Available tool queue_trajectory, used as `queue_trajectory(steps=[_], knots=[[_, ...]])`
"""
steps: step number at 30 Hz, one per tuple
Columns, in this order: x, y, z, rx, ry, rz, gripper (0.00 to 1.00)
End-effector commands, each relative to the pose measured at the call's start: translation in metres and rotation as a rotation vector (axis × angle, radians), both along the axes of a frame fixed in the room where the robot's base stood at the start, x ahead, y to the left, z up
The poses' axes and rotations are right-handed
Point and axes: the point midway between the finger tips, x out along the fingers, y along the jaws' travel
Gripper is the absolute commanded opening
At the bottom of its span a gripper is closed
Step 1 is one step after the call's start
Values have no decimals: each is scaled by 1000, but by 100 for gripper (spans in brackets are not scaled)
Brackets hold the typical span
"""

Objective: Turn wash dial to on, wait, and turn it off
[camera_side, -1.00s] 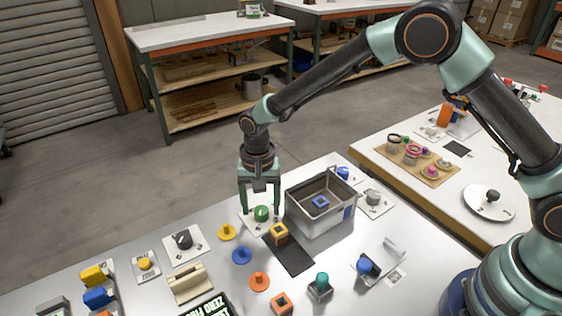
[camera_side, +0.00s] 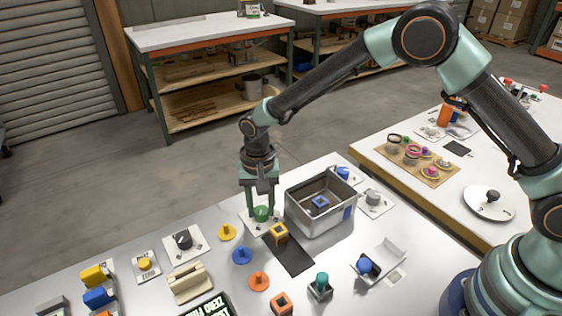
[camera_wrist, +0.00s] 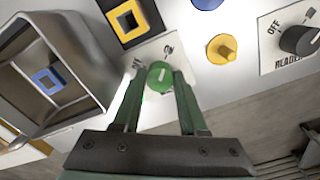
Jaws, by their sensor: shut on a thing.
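The wash dial is a green round knob (camera_side: 261,214) on a white plate (camera_side: 248,222), left of the grey bin in the side view. In the wrist view the green knob (camera_wrist: 160,75) carries a pale pointer line, and the plate's lettering is partly covered and unreadable. My gripper (camera_side: 261,208) points straight down over the knob, with a finger on each side of it. In the wrist view the gripper (camera_wrist: 160,78) is shut on the green knob, its fingertips at the knob's sides.
A grey bin (camera_side: 305,215) holding a blue square ring (camera_side: 320,202) stands close right of the knob. A yellow-orange block (camera_side: 279,233) on a black mat (camera_side: 290,257) is just in front. A yellow peg (camera_side: 227,232) and black dial (camera_side: 183,239) lie left.

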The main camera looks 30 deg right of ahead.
Motion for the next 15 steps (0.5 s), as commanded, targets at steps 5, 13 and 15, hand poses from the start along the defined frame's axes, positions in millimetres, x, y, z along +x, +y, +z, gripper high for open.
queue_trajectory(steps=[5, 13, 15], knots=[[0, -1, 0, 0, 1, 118, 0], [0, -1, 0, -1, 1, 367, 0], [0, -1, 0, -1, 1, 433, 0]])
